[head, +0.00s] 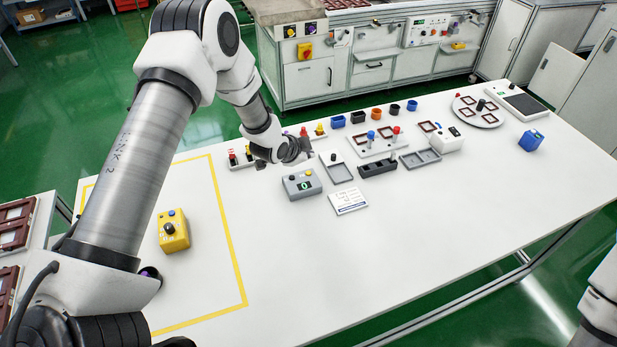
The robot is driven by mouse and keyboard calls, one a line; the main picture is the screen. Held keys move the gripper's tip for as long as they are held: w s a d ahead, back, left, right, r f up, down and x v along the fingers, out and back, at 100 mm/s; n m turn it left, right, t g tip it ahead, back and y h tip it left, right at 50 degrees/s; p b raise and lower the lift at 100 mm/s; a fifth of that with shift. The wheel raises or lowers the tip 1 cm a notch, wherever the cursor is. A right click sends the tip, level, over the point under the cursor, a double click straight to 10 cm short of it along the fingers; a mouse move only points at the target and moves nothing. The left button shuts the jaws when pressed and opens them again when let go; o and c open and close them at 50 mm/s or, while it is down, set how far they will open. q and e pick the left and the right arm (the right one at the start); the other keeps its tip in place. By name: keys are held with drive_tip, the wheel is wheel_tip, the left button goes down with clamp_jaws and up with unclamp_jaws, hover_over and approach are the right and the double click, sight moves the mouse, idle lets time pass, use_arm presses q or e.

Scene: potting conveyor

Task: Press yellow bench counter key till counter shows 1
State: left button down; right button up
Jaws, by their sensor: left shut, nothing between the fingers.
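The counter (302,184) is a small grey box near the middle of the white bench, with a dark window and a green digit that looks like 0. Small keys sit on its top; a yellowish one seems to be at the right, too small to be sure. My left gripper (290,155) is shut and empty, behind the counter and apart from it in the picture. Its height above the bench is hard to tell. My right arm shows only at the lower right edge; its gripper is out of view.
A yellow box (173,231) with a black knob stands inside a yellow taped outline at left. A white card (348,201), black holder (378,168) and grey trays stand right of the counter. The front bench is clear.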

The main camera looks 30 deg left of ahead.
sight(308, 174)
use_arm(q)
wheel_tip(308, 174, down, 4)
drive_tip(key=shift+f+b, duration=0.1)
drive_tip(key=shift+b, duration=0.95)
drive_tip(key=shift+w+f, duration=0.15)
drive_tip(key=shift+f, duration=0.05)
drive_tip(key=shift+r, duration=0.1)
drive_tip(key=shift+r, duration=0.1)
drive_tip(key=shift+f+b, duration=0.35)
drive_tip(key=shift+f, duration=0.15)
